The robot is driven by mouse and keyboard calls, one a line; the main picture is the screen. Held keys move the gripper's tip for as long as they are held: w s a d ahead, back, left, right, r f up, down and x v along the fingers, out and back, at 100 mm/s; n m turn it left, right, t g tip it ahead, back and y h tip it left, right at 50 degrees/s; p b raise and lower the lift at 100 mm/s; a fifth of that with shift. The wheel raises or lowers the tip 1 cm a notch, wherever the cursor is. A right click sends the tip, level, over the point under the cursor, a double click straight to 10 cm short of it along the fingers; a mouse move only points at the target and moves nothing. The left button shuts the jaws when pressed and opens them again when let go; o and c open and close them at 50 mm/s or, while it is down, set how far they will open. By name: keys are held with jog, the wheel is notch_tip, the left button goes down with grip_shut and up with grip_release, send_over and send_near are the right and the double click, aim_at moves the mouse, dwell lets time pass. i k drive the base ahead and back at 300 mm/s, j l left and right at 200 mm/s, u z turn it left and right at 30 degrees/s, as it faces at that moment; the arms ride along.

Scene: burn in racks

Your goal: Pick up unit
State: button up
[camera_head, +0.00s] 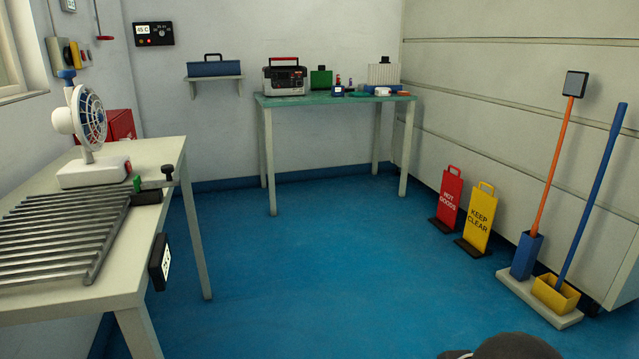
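I cannot tell for sure which thing is the unit. A grey and black boxy device with a red top handle (285,78) stands upright on the left end of the green-topped bench (330,100) at the back wall. A green box with a black top (321,78) and a pale ribbed block with a black top (384,73) stand further right on that bench. A blue case with a dark handle (214,68) sits on a small wall shelf. My gripper is not visible; only a dark rounded shape, probably part of my arm, shows at the bottom edge.
A white table (150,155) at left holds a slatted metal rack (60,235) and a fan (88,125). Red (450,198) and yellow (480,218) signs and a stand with two long-handled tools (575,316) line the right wall. The blue floor between is clear.

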aim_at(278, 81)
jog(key=i, duration=2.4)
